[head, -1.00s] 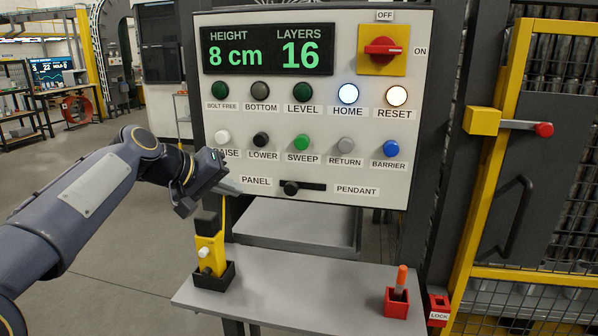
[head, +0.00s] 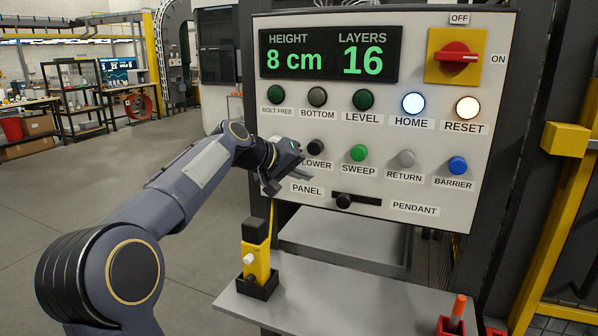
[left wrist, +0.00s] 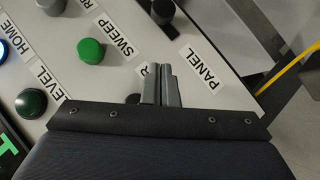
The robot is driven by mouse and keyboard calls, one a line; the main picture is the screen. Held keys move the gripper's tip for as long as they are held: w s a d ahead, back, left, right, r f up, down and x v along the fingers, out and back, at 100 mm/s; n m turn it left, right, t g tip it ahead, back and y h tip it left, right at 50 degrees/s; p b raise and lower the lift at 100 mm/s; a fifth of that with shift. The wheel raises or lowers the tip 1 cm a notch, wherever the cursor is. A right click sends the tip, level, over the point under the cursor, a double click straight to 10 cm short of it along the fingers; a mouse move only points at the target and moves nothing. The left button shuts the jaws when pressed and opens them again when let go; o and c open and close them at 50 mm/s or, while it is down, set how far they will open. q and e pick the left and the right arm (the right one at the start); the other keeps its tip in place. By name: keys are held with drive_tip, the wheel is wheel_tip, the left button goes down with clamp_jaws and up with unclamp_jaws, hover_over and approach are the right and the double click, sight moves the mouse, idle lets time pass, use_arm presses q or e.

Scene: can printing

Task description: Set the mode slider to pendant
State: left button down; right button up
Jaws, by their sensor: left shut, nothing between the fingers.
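The mode slider is a black slot (head: 368,199) low on the panel, between the PANEL and PENDANT labels. Its black knob (head: 344,201) sits at the PANEL end of the slot. The knob also shows at the top of the left wrist view (left wrist: 163,11), beyond my fingertips. My left gripper (head: 307,176) is shut and empty, in front of the panel just above the PANEL label (head: 307,189). In the left wrist view its fingers (left wrist: 162,72) lie beside that label, apart from the knob. My right gripper is not in view.
Push buttons, including green SWEEP (head: 358,153) and black LOWER (head: 314,148), sit close above the slider. The grey shelf (head: 320,295) below holds a yellow pendant (head: 256,262) in a black holder and a red holder (head: 450,326).

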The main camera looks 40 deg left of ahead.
sight(345, 200)
use_arm(q)
drive_tip(key=w+d+f, duration=0.4)
drive_tip(key=w+f, duration=0.1)
drive_tip(key=shift+w+f+p, duration=0.3)
drive_tip(key=d, duration=0.2)
drive_tip(key=w+d+p, duration=0.1)
drive_tip(key=d, duration=0.2)
drive_tip(key=shift+w+d, duration=0.1)
drive_tip(key=shift+d, duration=0.15)
